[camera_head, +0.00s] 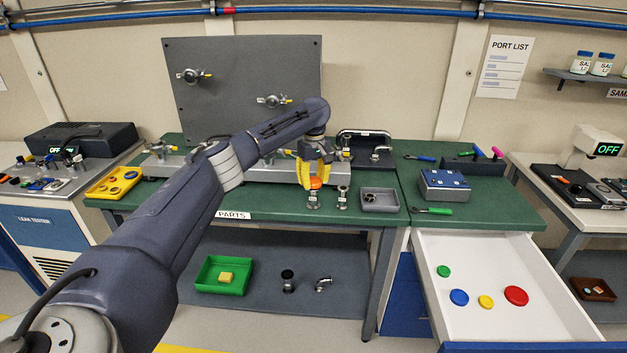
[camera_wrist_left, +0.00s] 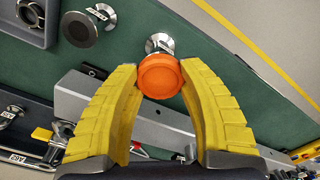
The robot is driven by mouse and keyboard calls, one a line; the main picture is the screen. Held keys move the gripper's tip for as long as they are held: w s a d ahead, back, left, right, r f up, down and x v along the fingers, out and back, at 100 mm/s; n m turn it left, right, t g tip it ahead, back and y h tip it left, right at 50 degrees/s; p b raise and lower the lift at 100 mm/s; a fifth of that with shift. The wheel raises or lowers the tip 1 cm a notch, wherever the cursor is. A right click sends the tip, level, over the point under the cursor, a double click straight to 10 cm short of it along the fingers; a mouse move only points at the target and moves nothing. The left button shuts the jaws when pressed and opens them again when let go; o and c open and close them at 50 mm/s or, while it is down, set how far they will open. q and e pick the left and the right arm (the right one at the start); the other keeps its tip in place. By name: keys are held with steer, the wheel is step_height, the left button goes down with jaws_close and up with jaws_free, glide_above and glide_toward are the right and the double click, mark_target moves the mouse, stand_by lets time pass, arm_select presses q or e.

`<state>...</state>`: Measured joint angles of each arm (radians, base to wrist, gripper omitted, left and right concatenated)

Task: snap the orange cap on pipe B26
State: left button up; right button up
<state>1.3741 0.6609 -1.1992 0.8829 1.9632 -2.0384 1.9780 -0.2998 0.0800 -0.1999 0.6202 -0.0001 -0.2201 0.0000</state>
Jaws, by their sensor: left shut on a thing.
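The orange cap (camera_head: 315,183) is at the tips of my left gripper (camera_head: 314,179), above the green bench. In the left wrist view the cap (camera_wrist_left: 160,76) sits between the two yellow fingertips of my left gripper (camera_wrist_left: 160,80), which are shut on it. A short steel pipe (camera_head: 313,199) stands directly below the cap; its flange (camera_wrist_left: 160,44) shows just beyond the cap in the wrist view. I cannot tell whether cap and pipe touch, and the pipe's label is too small to read. My right gripper is not in view.
A second steel pipe (camera_head: 342,198) and a grey tray (camera_head: 379,201) stand to the right. A steel rail block (camera_head: 262,168) lies behind, with a grey panel (camera_head: 245,75) above it. An open white drawer (camera_head: 470,265) holds coloured caps. The bench front left is clear.

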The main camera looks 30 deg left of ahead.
arm_select(q)
steer(key=shift+f, duration=0.4)
stand_by(0.4)
steer(key=o, duration=0.8)
steer(key=shift+r, duration=0.1)
